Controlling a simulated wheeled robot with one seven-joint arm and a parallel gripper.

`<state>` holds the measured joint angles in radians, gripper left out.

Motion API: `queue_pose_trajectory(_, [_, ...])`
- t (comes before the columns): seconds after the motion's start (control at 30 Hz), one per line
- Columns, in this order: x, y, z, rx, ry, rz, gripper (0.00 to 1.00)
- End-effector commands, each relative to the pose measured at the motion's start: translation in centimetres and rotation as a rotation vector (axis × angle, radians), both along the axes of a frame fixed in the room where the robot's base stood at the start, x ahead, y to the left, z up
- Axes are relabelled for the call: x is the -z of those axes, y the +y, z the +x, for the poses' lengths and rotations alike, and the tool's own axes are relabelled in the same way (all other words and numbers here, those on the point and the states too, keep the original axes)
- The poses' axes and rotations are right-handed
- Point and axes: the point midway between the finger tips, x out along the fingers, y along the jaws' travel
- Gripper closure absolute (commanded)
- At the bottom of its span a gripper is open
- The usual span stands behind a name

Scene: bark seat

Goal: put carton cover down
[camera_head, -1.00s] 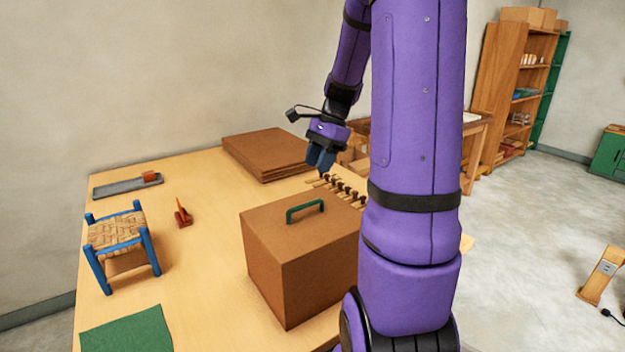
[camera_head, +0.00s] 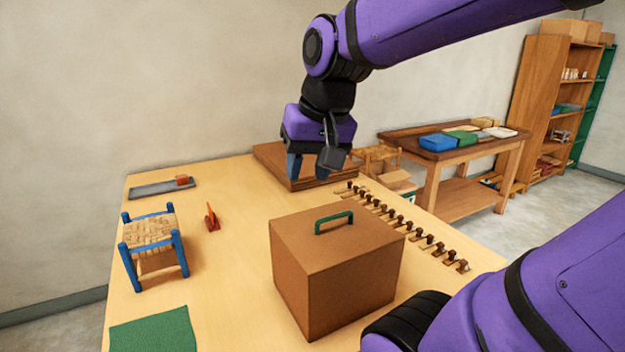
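The carton cover (camera_head: 338,265) is a brown box shape with a green handle (camera_head: 334,222) on its top. It stands upright on the light wooden table at the front right; whether anything is under it is hidden. My gripper (camera_head: 308,168) hangs above the back of the table, behind and above the cover, clear of the handle. Its blue fingers point down in front of the flat brown stack (camera_head: 268,160). The fingers look apart with nothing visible between them, though a dark part of the wrist partly covers the right one.
A small blue stool with a woven seat (camera_head: 150,232), a red tool (camera_head: 211,218), a grey tray (camera_head: 150,190) and a green mat (camera_head: 154,333) lie on the left of the table. A row of small dark pegs (camera_head: 400,220) runs along the right edge. The table's middle is clear.

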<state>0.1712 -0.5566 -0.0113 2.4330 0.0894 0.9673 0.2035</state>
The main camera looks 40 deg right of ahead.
Motion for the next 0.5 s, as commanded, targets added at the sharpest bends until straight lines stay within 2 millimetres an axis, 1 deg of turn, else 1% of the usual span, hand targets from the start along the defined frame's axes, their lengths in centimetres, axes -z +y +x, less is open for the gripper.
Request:
queue_pose_trajectory(0.03, [-0.2,1.1,-1.1,-0.086,-0.036,-0.036,0.60])
queue_pose_trajectory(0.2, [-0.2,2.8,-3.6,-0.294,-0.118,-0.134,0.60])
queue_pose_trajectory(0.33, [-0.2,3.3,-4.5,-0.371,-0.149,-0.173,0.60])
queue_pose_trajectory(0.5, [-0.1,3.4,-4.7,-0.392,-0.158,-0.184,0.60])
